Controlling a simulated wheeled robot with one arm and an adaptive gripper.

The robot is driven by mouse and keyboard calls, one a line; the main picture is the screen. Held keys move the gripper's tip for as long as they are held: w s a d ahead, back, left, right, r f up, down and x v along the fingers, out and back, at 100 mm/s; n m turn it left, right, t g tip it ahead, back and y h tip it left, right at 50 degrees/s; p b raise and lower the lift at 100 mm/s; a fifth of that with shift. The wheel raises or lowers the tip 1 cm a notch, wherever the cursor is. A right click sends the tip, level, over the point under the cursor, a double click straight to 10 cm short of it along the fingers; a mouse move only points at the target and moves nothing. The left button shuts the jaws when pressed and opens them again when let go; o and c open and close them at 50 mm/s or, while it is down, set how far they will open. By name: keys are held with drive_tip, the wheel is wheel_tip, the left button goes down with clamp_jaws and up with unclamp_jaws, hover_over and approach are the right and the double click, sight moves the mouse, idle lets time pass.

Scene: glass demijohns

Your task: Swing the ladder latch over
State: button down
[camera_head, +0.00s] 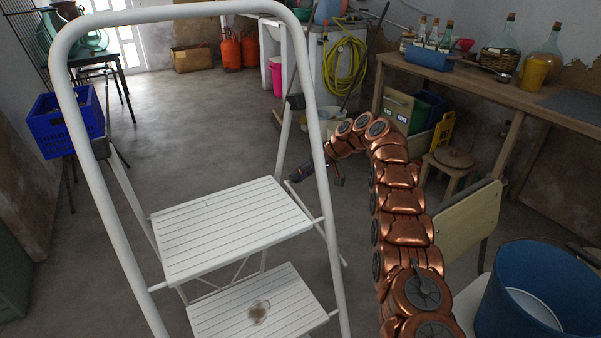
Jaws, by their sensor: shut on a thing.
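The white stepladder (233,222) stands open in front of me, with two slatted steps and a tall rounded hoop rail. My copper arm comes in from the lower right and bends over toward the ladder's right side. My gripper (297,176) is dark and small, at the right rail beside the upper step's right edge. It is shut on a slim part there, which I take to be the ladder latch (301,198). The rail partly hides the gripper, and the exact grip is too small to make out.
A blue bucket (537,296) and a chair (466,228) stand at the right, near my arm. A wooden bench (480,86) with bottles and demijohns runs along the right wall. A blue crate (66,124) is at the left. Open floor lies beyond the ladder.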

drive_tip(key=shift+s+a+f, duration=0.1)
idle(0.3)
drive_tip(key=c, duration=0.9)
unclamp_jaws()
drive_tip(key=s+d+r, duration=0.1)
drive_tip(key=d, duration=1.2)
drive_tip(key=shift+s, duration=0.2)
